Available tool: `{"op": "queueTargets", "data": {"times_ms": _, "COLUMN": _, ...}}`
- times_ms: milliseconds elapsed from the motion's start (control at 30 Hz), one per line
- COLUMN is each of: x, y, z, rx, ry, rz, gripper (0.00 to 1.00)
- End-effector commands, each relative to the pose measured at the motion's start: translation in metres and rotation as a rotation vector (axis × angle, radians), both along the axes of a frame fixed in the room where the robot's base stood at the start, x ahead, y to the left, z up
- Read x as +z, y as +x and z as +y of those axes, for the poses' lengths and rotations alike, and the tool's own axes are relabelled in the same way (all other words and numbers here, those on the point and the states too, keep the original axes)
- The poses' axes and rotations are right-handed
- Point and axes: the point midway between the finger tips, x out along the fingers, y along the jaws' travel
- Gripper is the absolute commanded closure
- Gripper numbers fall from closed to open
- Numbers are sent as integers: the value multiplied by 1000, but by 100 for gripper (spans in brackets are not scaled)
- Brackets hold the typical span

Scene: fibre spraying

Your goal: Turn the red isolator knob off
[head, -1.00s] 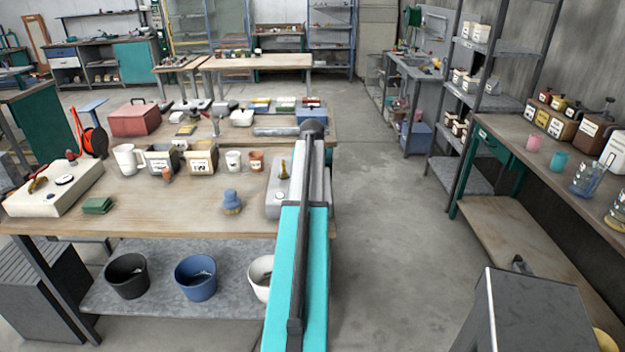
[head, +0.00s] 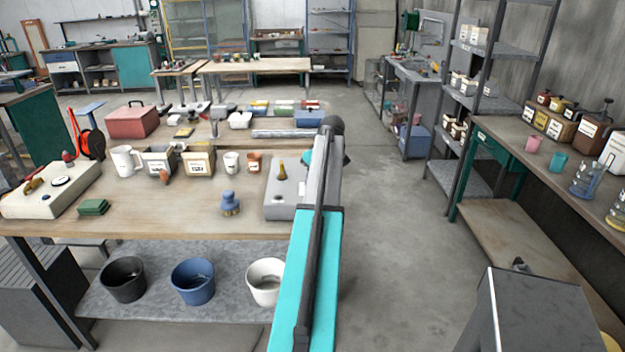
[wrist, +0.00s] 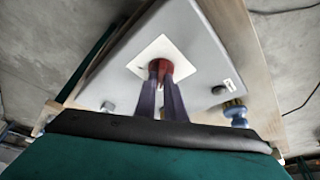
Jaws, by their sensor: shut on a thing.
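In the wrist view, the red knob (wrist: 161,66) stands on a white square plate (wrist: 147,52) fixed to a grey box (wrist: 205,62). My gripper (wrist: 161,74) has its two dark fingers at the knob, one on either side, shut on it. The fingers hide part of the knob, so its exact turn angle cannot be told. In the head view, the grey box (head: 279,205) sits at the right end of the near workbench, partly behind my arm. The gripper and this knob are hidden there.
A blue brush (head: 230,205) stands left of the grey box on the bench (head: 160,215). A cream box (head: 40,200) with a yellow lever is at the far left. Cups and bins stand behind. The concrete floor (head: 400,230) right of the bench is clear.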

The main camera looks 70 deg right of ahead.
Motion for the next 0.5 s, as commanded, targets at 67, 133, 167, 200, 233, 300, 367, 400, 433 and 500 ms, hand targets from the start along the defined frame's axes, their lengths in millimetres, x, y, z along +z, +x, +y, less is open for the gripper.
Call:
{"op": "queueTargets", "data": {"times_ms": 67, "x": -1, "y": 4, "z": 2, "rx": 21, "ry": 6, "rz": -4, "gripper": 100}}
{"op": "queueTargets", "data": {"times_ms": 133, "x": -1, "y": 4, "z": 3, "rx": 31, "ry": 6, "rz": -5, "gripper": 100}}
{"op": "queueTargets", "data": {"times_ms": 167, "x": -1, "y": 4, "z": 3, "rx": 34, "ry": 7, "rz": -5, "gripper": 100}}
{"op": "queueTargets", "data": {"times_ms": 200, "x": -1, "y": 4, "z": 3, "rx": 36, "ry": 7, "rz": -5, "gripper": 100}}
{"op": "queueTargets", "data": {"times_ms": 233, "x": -1, "y": 4, "z": 3, "rx": 37, "ry": 7, "rz": -5, "gripper": 100}}
{"op": "queueTargets", "data": {"times_ms": 300, "x": -1, "y": 4, "z": 3, "rx": 38, "ry": 7, "rz": -5, "gripper": 100}}
{"op": "queueTargets", "data": {"times_ms": 367, "x": -1, "y": 4, "z": 3, "rx": 39, "ry": 7, "rz": -5, "gripper": 100}}
{"op": "queueTargets", "data": {"times_ms": 400, "x": -1, "y": 4, "z": 3, "rx": 38, "ry": 7, "rz": -5, "gripper": 100}}
{"op": "queueTargets", "data": {"times_ms": 433, "x": -1, "y": 4, "z": 3, "rx": 38, "ry": 7, "rz": -5, "gripper": 100}}
{"op": "queueTargets", "data": {"times_ms": 500, "x": -1, "y": 4, "z": 3, "rx": 38, "ry": 7, "rz": -5, "gripper": 100}}
